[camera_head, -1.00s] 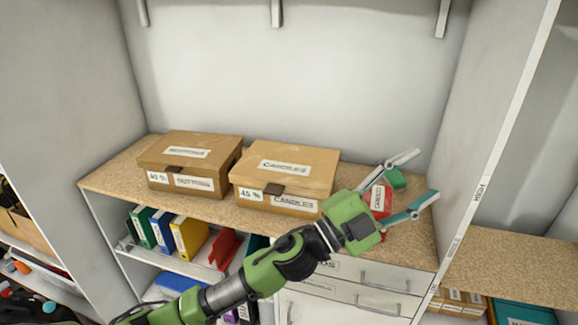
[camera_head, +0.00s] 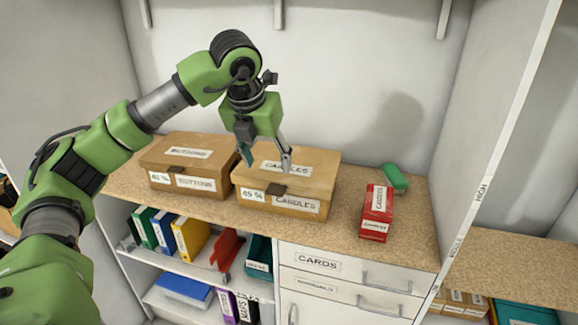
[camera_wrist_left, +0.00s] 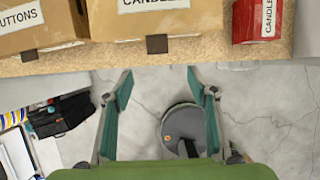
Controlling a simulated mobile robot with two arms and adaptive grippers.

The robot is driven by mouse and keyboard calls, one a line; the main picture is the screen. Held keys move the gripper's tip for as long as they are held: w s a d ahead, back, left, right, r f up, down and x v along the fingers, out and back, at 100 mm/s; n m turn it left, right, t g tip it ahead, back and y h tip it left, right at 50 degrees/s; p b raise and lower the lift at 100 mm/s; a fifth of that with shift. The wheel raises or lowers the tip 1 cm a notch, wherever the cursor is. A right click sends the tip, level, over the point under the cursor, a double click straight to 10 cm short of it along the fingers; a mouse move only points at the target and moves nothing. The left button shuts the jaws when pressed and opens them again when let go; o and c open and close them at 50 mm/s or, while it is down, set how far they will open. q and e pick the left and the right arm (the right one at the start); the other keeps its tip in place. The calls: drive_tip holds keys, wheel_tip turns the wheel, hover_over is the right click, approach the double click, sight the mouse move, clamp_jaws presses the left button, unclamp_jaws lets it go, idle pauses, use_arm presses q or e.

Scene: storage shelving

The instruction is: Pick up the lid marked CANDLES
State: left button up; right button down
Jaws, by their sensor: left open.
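The lid marked CANDLES (camera_head: 315,167) sits on a brown cardboard box (camera_head: 255,208) on the shelf, with a dark clasp at its front edge. The box front carries a CANDLES label and a 45 % tag. My left gripper (camera_head: 264,163) hangs over the lid from above, its fingers apart and empty, and covers part of the lid. I cannot tell whether the fingertips touch it. In the left wrist view, the box (camera_wrist_left: 150,30) is at the top, beyond the open fingers (camera_wrist_left: 161,80). My right gripper is not in view.
A similar BUTTONS box (camera_head: 190,166) stands close on the left. A red box (camera_head: 377,212) with a label and a green object (camera_head: 394,177) are to the right. The cork shelf top (camera_head: 345,205) is bare between them. Binders (camera_head: 190,236) stand below.

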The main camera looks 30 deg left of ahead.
use_arm(q)
drive_tip(key=p, duration=0.2)
hover_over(275, 190)
drive_tip(key=s, duration=0.3)
drive_tip(key=f, duration=0.7)
drive_tip(key=shift+w+d+f, duration=0.15)
drive_tip(key=shift+d+f, duration=0.15)
drive_tip(key=p+x, duration=0.1)
drive_tip(key=x, duration=0.1)
drive_tip(key=p+x, duration=0.1)
drive_tip(key=x, duration=0.2)
drive_tip(key=shift+w+r, duration=0.15)
drive_tip(key=shift+w, duration=0.05)
drive_tip(key=shift+w+f, duration=0.1)
drive_tip(key=shift+f, duration=0.15)
drive_tip(key=c, duration=1.2)
